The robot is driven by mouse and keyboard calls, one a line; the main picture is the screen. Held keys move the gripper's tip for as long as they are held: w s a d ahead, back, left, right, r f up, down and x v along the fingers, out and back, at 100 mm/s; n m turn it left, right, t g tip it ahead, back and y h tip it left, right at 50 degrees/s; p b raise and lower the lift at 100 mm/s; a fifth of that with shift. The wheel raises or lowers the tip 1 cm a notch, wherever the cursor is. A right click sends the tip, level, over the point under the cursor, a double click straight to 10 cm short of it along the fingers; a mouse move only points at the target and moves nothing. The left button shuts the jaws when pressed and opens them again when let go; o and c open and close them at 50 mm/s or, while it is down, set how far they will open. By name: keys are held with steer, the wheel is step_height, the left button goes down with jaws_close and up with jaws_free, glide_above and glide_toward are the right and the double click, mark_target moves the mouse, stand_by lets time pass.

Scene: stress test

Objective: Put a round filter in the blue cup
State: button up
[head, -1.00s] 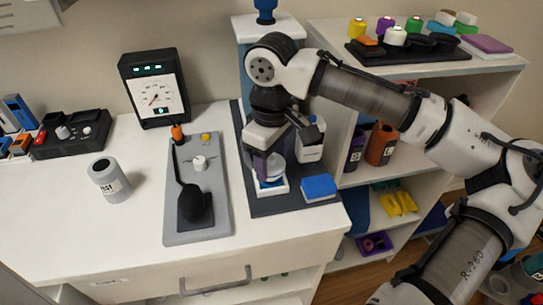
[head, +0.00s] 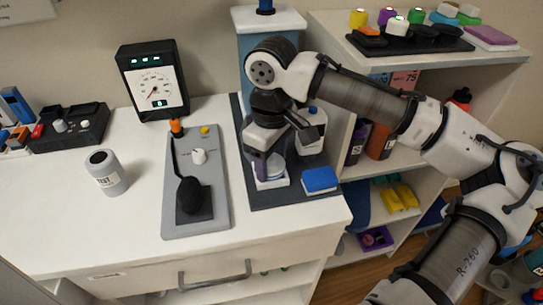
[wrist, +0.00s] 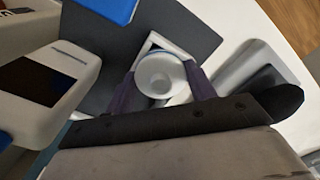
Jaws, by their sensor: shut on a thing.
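My gripper (wrist: 160,92) points down and is shut on a pale round, cup-shaped thing (wrist: 160,74), one dark finger on each side. A thin blue edge shows by its rim; I cannot tell whether this is the round filter or the cup. It is at or just above a white square holder (wrist: 148,45) on the dark mat. In the head view my gripper (head: 266,160) hides part of the pale thing (head: 270,168). I cannot pick out a separate blue cup.
A blue-topped block (head: 319,180) lies just right on the dark mat (head: 290,195). A white device (head: 311,132) stands close behind. A grey panel (head: 198,218) with a black scoop-shaped thing (head: 193,198) and a grey can (head: 106,173) are left. Shelves stand right.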

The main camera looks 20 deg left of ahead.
steer(key=o, duration=1)
steer(key=shift+o, duration=0.2)
step_height(320, 180, up, 14)
steer(key=shift+f, duration=0.1)
stand_by(0.3)
